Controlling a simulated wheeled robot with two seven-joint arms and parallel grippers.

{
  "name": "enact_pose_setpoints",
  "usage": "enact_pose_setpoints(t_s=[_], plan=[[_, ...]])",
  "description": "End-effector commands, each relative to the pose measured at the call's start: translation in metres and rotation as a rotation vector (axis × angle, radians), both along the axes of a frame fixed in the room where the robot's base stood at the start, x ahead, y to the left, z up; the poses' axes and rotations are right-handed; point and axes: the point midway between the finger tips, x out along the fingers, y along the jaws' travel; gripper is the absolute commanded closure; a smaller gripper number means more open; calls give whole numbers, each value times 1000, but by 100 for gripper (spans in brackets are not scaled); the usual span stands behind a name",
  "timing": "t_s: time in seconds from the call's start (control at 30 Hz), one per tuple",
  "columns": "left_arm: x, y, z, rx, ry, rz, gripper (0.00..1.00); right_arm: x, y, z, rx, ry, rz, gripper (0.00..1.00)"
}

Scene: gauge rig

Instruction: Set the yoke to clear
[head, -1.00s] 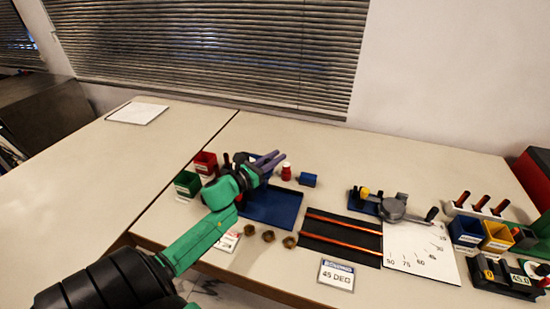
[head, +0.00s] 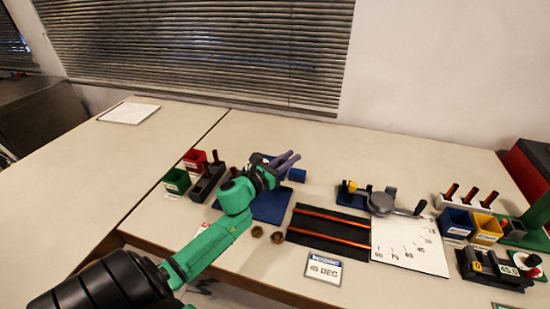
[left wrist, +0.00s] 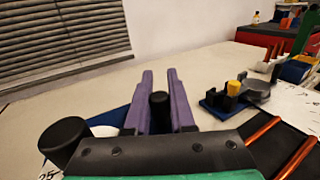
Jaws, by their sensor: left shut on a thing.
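A grey round body with a black-ended lever (head: 382,202) stands at the top of a white angle-marked sheet (head: 412,246). Beside it is a blue base with black upright parts and a yellow piece (head: 351,187). I cannot tell for sure which part is the yoke. My left gripper (head: 290,158) is above the far side of the blue tray (head: 268,209), apart from the rig. In the left wrist view its purple fingers (left wrist: 160,92) are shut on a black round-topped piece (left wrist: 160,106), mostly hidden. The rig also shows there to the right (left wrist: 240,92). My right gripper is not seen.
A black mat with two orange rods (head: 330,227) lies between the tray and the sheet. A "45 DEG" card (head: 323,269) lies in front. A blue block (head: 298,175) is near my gripper. Bins (head: 487,228) and a rack of handles (head: 464,199) stand right.

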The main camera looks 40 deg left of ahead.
Motion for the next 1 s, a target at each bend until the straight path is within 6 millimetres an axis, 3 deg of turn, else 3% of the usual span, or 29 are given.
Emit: enact_pose_setpoints(t_s=[0.13, 0.43, 0.47, 0.5, 0.53, 0.87, 1.0], plan=[[5, -17, -1, 4, -1, -1, 100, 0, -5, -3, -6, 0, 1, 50], [6, -19, 0, 3, 1, -1, 100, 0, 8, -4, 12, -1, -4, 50], [6, -19, 0, 3, 1, -2, 67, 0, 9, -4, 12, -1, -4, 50], [6, -19, 0, 3, 0, -2, 51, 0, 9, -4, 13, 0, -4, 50], [6, -19, 0, 3, 0, -2, 48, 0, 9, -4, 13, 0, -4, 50], [4, -17, 0, 3, -1, 1, 48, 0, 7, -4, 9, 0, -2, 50], [-10, -15, -2, 3, 1, 1, 48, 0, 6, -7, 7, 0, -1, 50]])
